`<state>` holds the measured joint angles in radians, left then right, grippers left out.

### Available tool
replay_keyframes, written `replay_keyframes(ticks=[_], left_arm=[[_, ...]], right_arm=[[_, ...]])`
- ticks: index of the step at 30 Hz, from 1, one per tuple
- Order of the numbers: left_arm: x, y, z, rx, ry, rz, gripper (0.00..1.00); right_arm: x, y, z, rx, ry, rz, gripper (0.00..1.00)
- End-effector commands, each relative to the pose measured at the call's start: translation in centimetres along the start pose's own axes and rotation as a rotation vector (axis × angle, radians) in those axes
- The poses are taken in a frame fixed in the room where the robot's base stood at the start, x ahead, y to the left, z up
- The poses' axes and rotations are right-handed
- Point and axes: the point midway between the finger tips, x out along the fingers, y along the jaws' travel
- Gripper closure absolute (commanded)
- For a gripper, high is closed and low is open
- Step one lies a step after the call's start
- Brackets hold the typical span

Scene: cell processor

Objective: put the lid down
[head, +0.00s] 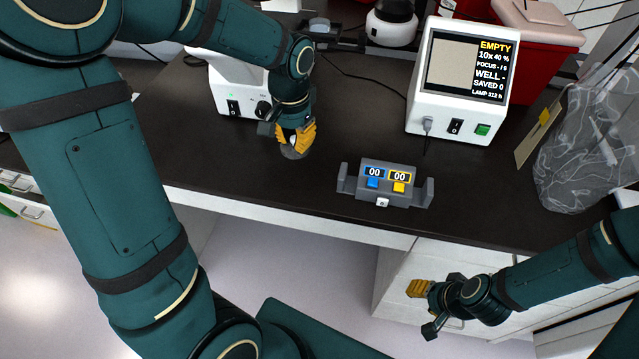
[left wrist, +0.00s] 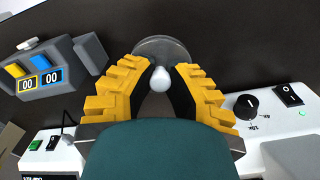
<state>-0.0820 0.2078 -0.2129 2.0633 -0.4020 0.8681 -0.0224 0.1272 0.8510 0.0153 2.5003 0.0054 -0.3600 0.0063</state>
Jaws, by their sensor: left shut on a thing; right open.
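The lid is a grey round disc with a pale knob; in the head view its rim (head: 295,154) shows just below the yellow fingers, and in the left wrist view the disc (left wrist: 160,46) and knob show clearly. My left gripper (head: 298,138) points down over the dark bench and is shut on the lid's knob; its two yellow fingers also flank the knob in the left wrist view (left wrist: 159,78). The lid is low over or on the bench; I cannot tell if it touches. My right gripper (head: 426,310) is open and empty, in front of the bench edge.
A grey counter (head: 388,182) with blue and yellow buttons stands right of the lid. A white microscope base (head: 238,98) is close behind my left gripper. A monitor box (head: 462,82), red bin (head: 535,50) and clear bag (head: 588,150) are further right. Dark bench (head: 330,140) is free around the lid.

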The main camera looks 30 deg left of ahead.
Motion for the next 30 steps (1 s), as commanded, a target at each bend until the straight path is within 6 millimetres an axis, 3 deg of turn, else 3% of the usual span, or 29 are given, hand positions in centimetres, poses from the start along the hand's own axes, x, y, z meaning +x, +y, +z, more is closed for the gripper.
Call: replay_keyframes(ticks=[6,14,19,30], left_arm=[[4.1,0.0,0.1,0.000,-0.005,0.001,0.99],[6.1,0.0,0.1,-0.001,-0.004,0.001,0.99],[8.5,0.0,0.1,0.000,-0.004,0.001,0.99],[9.1,0.0,0.1,0.000,-0.001,0.001,0.99]], right_arm=[[0.9,0.3,0.4,-0.003,-0.008,-0.001,0.53],[1.2,0.4,0.6,-0.004,-0.012,-0.001,0.53],[1.7,0.6,0.8,-0.005,-0.017,-0.002,0.53],[1.8,0.7,0.9,-0.006,-0.019,-0.002,0.53]])
